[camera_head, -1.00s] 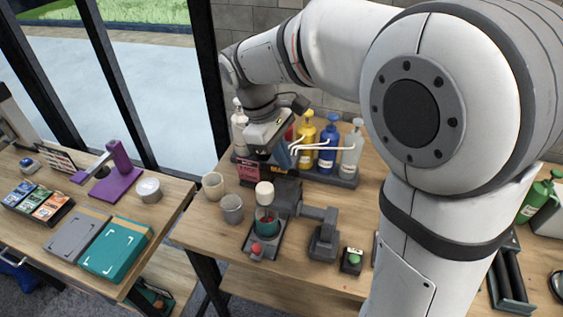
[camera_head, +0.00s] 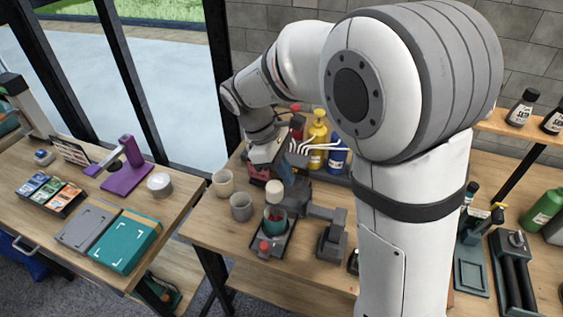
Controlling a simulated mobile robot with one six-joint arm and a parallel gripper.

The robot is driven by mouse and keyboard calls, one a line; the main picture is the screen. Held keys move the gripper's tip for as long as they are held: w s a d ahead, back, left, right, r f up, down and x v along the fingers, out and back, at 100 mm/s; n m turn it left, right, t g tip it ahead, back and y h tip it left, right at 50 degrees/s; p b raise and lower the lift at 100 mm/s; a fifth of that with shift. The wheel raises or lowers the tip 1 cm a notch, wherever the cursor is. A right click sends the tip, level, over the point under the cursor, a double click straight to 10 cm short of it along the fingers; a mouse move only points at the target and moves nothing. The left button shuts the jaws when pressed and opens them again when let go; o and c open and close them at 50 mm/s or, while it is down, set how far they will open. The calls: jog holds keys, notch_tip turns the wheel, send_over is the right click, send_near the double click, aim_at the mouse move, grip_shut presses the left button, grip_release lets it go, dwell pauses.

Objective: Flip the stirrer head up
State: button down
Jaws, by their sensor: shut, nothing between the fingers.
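The stirrer (camera_head: 296,196) stands on the middle table as a dark grey machine, with a white-topped part (camera_head: 274,187) directly above a cup with red and green in it (camera_head: 275,217). The cup is on a dark base with a red knob (camera_head: 264,247) at its front. I cannot clearly make out the head's hinge or exact tilt; it appears lowered over the cup. My gripper (camera_head: 284,170) is shut and empty, just behind and above the stirrer. Its fingertips are small and partly hidden, so contact cannot be told.
Pump bottles, including a yellow one (camera_head: 317,140), stand behind my gripper. A purple stand (camera_head: 127,168) is on the left table.

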send_over(294, 204)
notch_tip(294, 204, down, 5)
jog(key=shift+r, duration=0.2)
jog(key=shift+r, duration=0.15)
